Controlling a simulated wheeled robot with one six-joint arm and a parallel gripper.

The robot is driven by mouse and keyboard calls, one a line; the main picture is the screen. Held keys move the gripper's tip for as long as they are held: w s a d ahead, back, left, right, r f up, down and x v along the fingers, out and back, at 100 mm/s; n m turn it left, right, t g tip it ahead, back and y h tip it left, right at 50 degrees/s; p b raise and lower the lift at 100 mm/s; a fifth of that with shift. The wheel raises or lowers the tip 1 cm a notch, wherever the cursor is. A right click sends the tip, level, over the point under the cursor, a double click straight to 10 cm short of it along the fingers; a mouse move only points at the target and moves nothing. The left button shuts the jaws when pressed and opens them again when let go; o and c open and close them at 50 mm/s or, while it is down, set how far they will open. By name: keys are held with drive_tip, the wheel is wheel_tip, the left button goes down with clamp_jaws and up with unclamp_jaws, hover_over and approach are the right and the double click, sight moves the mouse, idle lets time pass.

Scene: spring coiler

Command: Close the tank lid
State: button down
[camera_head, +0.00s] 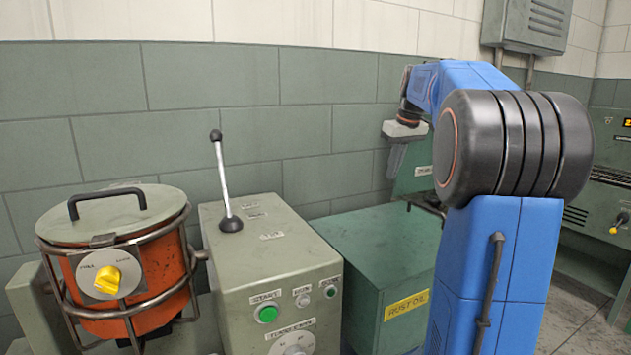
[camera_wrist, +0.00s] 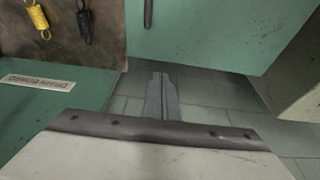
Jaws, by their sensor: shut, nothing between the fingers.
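The green tank (camera_head: 390,322) stands at centre in the head view, with a yellow RUST OIL label on its front. Its flat green top (camera_head: 355,238) looks level. My blue arm hides its right part. In the wrist view, a green panel (camera_wrist: 205,35), which looks like the tank's lid, carries a dark bar handle (camera_wrist: 148,12) at the upper edge. My gripper (camera_head: 394,172) points down above the back right of the tank. In the wrist view, its fingers (camera_wrist: 160,76) are together and empty, over the wall tiles beside the panel's edge, apart from the handle.
A grey-green console (camera_head: 260,255) with an upright lever (camera_head: 222,180) stands left of the tank. An orange pot (camera_head: 160,270) with a handled lid stands further left. The tiled wall is close behind.

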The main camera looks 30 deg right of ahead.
hover_over(394, 207)
drive_tip(key=shift+f, duration=2.7)
drive_tip(key=shift+r, duration=0.1)
wheel_tip(394, 207, up, 8)
drive_tip(key=shift+s, duration=0.1)
